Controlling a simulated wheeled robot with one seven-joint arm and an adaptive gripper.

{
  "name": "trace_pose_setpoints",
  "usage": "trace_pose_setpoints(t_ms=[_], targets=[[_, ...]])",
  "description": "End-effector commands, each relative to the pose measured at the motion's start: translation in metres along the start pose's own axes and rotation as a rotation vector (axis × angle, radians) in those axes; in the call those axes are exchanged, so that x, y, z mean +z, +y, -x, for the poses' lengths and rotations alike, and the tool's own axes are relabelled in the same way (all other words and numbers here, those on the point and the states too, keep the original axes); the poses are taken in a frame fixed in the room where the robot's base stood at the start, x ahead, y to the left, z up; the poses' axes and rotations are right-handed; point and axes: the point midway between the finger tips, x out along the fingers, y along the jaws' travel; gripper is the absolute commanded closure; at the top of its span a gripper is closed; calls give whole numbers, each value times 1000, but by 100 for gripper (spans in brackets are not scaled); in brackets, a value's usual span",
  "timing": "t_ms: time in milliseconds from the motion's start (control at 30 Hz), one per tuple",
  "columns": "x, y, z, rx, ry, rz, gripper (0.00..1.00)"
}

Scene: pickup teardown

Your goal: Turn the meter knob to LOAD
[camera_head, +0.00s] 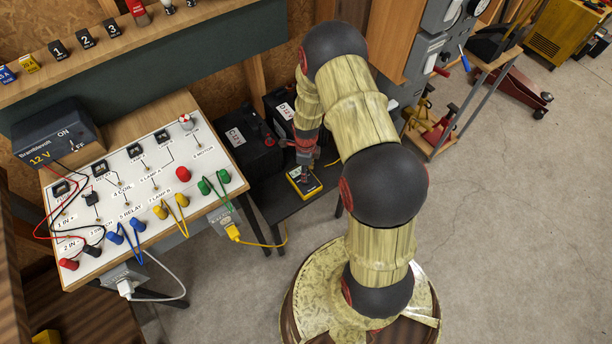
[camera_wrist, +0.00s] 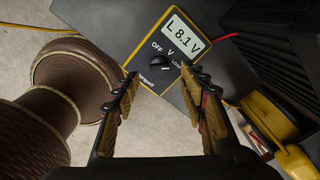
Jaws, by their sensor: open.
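The meter (camera_wrist: 147,84) is a yellow-edged black handheld unit. Its face shows in the wrist view, with a lit display (camera_wrist: 184,37) reading "L 8.1 V". The black round knob (camera_wrist: 160,63) sits below the display, among the labels OFF, V and LOAD. Its exact pointing is hard to make out. My gripper (camera_wrist: 160,82) is open, with its fingertips on either side of the meter's lower part and nothing held between them. I cannot tell how far they are above it. In the head view the meter (camera_head: 297,188) lies on a dark low table, just below my gripper (camera_head: 305,162).
Black battery boxes (camera_head: 246,140) stand behind the meter on the dark table (camera_head: 272,205). A white relay panel (camera_head: 137,237) with coloured plugs and cables is to the left. A yellow plug and cable (camera_head: 233,233) hang near the table. Open concrete floor lies to the right.

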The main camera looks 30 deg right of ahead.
Motion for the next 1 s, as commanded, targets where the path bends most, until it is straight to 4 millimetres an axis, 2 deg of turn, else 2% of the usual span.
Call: trace_pose_setpoints(t_ms=[33,200,400,1000], targets=[[1,-1,13,-3,-2,0,58],[0,-1,45,-3,-1,0,58],[0,-1,68,-1,-1,0,58],[0,0,73,0,0,0,58]])
